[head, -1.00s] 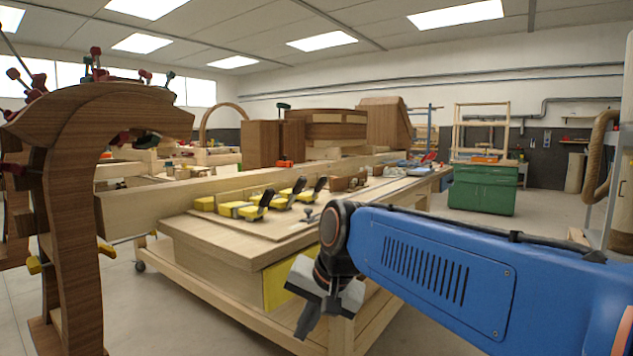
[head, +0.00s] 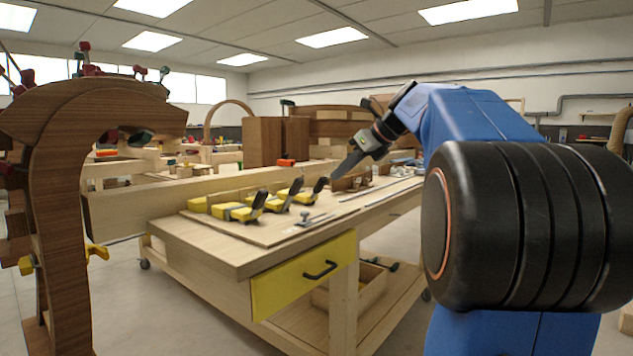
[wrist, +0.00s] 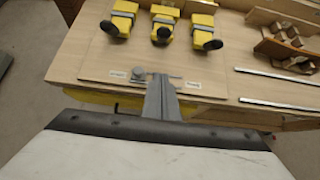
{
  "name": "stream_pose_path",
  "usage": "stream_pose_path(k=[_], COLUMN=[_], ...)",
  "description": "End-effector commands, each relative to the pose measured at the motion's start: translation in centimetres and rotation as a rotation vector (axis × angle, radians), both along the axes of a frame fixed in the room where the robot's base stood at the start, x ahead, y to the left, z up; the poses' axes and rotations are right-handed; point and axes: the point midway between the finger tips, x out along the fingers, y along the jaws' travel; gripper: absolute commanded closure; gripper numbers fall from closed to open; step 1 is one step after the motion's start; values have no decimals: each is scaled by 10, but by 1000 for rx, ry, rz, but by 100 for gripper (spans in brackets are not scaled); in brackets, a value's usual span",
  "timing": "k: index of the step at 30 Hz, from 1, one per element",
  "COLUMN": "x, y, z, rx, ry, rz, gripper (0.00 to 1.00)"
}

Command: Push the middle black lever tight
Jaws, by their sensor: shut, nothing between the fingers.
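Three yellow clamps with black levers sit in a row on the wooden board of the bench. The middle black lever (head: 297,187) rises tilted from its yellow clamp (head: 275,205). It also shows in the wrist view (wrist: 162,32), at the top centre. The other levers stand on either side, the left one (head: 259,199) and the right one (head: 320,184). My gripper (head: 339,172) is shut and empty, above the board near the right lever in the head view. In the wrist view its fingers (wrist: 160,82) point toward the middle lever, with a gap between.
A small metal fitting (head: 306,218) lies on the board near its front edge and shows close to my fingers in the wrist view. Metal rails and wooden blocks (wrist: 290,40) lie to the right. A yellow drawer (head: 304,273) fronts the bench. A curved wooden form (head: 70,200) stands at left.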

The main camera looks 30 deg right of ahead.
Motion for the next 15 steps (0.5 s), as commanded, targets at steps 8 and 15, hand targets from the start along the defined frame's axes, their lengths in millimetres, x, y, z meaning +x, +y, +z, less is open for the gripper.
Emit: stream_pose_path(k=[8,15], x=[20,51], y=[8,19], z=[-19,-47], rx=[8,7], ry=[3,3], rz=[-2,-2], gripper=[100,100])
